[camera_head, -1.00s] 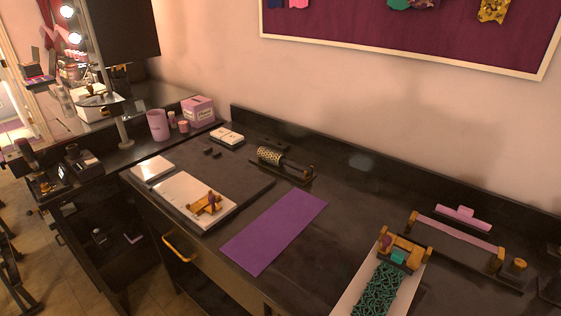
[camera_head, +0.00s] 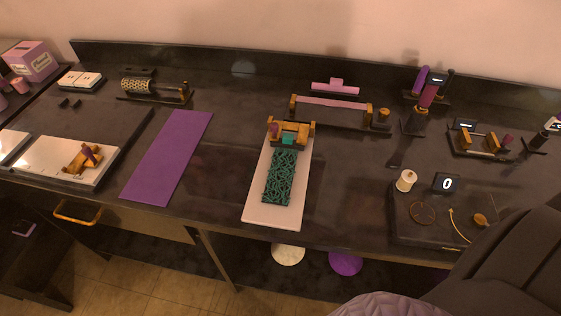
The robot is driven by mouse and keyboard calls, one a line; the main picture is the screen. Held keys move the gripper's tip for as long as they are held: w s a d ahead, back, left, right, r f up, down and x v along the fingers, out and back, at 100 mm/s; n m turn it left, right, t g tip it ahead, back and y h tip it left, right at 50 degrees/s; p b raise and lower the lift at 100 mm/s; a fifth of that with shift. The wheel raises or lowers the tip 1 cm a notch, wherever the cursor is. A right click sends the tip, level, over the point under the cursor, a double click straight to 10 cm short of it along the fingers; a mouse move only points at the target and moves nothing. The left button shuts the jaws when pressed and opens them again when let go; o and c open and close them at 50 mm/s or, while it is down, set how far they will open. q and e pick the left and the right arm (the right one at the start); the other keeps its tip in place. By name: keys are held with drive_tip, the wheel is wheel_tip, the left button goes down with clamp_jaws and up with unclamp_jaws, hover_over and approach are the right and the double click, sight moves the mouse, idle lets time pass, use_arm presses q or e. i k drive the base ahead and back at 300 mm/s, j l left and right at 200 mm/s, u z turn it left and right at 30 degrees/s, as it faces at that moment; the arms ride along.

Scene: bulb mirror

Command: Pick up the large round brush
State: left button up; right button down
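I cannot pick out the large round brush for certain. A gold-and-black patterned cylinder (camera_head: 136,86) lies on a low dark stand at the back left of the counter, and it could be a round brush head. A purple-and-black upright item (camera_head: 428,94) stands at the back right, too small to identify. Neither of my grippers is in view.
The dark counter holds a purple mat (camera_head: 168,155), a white board (camera_head: 255,211) with a teal patterned piece (camera_head: 280,178), a pink bar on gold posts (camera_head: 333,104), a white spool (camera_head: 405,180) and a small display (camera_head: 446,183). Bare counter lies between them.

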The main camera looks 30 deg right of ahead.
sight(134, 85)
drive_tip(key=i+j, duration=0.25)
drive_tip(key=j, duration=0.15)
drive_tip(key=i+j, duration=0.2)
drive_tip(key=j, duration=0.2)
drive_tip(key=i+j, duration=0.45)
drive_tip(key=j, duration=0.3)
